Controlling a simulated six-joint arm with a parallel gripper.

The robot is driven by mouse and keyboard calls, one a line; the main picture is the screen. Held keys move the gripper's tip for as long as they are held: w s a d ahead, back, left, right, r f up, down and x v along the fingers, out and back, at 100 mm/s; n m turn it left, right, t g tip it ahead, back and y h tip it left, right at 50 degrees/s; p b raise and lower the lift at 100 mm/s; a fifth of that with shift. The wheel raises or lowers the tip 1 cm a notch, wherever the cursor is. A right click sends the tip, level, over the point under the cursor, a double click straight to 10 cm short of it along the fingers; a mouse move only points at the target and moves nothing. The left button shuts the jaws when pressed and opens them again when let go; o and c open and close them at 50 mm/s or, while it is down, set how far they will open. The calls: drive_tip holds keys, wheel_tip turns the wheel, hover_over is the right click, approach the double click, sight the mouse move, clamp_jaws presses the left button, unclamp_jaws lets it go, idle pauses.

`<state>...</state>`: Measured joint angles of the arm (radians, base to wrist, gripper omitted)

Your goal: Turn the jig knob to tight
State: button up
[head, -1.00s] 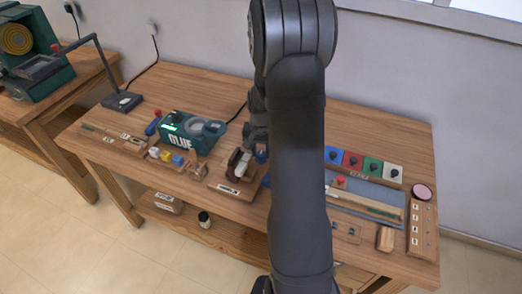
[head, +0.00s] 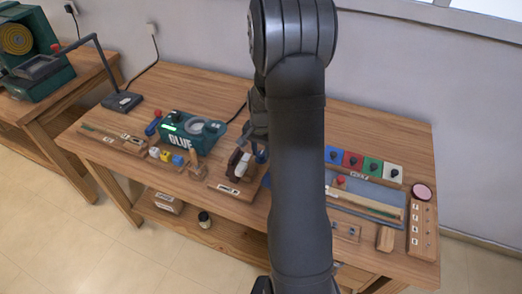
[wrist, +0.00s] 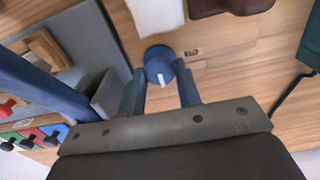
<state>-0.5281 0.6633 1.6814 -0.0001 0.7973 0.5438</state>
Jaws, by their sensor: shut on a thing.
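The jig's round blue knob (wrist: 159,67) shows in the wrist view, with a white pointer line on its top. My gripper (wrist: 160,80) has one finger on each side of it and is shut on it. The pointer line runs towards the gripper's palm. A small label (wrist: 192,52), too small to read, lies on the wood right of the knob. In the head view, the jig (head: 240,163) stands on its wooden base with a white piece in it; my arm largely hides the knob side.
The green glue machine (head: 188,130) stands left of the jig. A row of coloured blocks with black knobs (head: 363,163) and a grey-blue mat (head: 382,190) lie to the right. A round pink-red disc (head: 421,191) sits at the table's right end.

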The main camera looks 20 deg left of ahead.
drive_tip(key=o, duration=1)
drive_tip(key=shift+r, duration=0.1)
wheel_tip(320, 180, up, 17)
drive_tip(key=shift+r, duration=0.15)
wheel_tip(320, 180, down, 18)
drive_tip(key=shift+r, duration=0.25)
idle(0.3)
drive_tip(key=shift+r, duration=0.1)
